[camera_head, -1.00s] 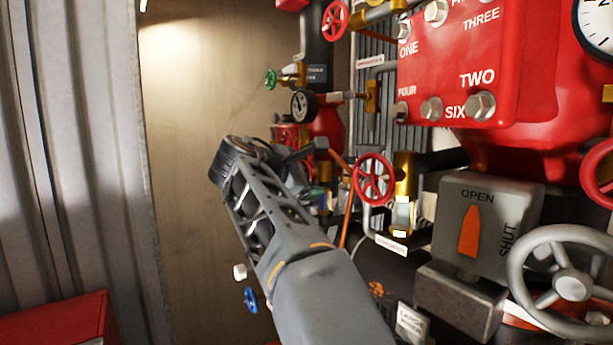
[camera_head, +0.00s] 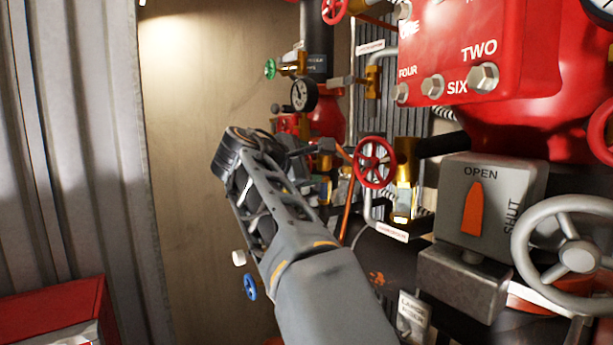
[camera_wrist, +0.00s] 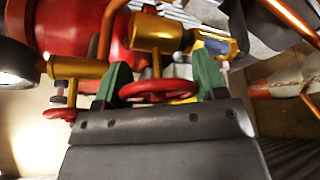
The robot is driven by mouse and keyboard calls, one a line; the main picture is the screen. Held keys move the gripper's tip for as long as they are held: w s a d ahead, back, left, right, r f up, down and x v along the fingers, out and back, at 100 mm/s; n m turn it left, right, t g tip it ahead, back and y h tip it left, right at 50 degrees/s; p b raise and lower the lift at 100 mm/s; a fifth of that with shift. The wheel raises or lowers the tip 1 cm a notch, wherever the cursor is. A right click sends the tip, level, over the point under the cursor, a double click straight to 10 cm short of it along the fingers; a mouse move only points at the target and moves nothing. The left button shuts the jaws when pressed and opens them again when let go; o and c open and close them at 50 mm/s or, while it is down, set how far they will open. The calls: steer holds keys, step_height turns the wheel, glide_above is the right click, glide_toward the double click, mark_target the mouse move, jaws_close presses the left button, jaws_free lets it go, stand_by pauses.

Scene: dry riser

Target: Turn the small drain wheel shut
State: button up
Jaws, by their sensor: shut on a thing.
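In the wrist view, a small red handwheel (camera_wrist: 158,90) sits on a brass valve body (camera_wrist: 160,35). My gripper (camera_wrist: 163,78) has its two green-padded fingers on either side of this wheel and is shut on it. The gripper's dark palm hides the near part of the wheel. In the head view, my gripper (camera_head: 318,160) reaches right toward the pipework beyond my wrist. The fingers and the held wheel are too small and covered there to make out clearly.
A larger red wheel (camera_head: 375,162) and a brass valve (camera_head: 405,175) stand right of my gripper. A grey box (camera_head: 490,200) marked OPEN and SHUT and a grey handwheel (camera_head: 568,252) are at right. A blue wheel (camera_head: 250,287) is below my arm. The wooden wall (camera_head: 185,150) is bare.

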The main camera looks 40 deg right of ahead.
steer(key=shift+m+t+h+b, duration=0.3)
steer(key=shift+m+t+b, duration=0.15)
steer(key=shift+m, duration=0.35)
steer(key=o, duration=0.6)
steer(key=shift+a+r, duration=0.1)
steer(key=shift+a, duration=0.05)
steer(key=b+v, duration=0.1)
steer(key=v, duration=1.2)
steer(key=shift+a, duration=0.3)
steer(key=shift+r, duration=0.15)
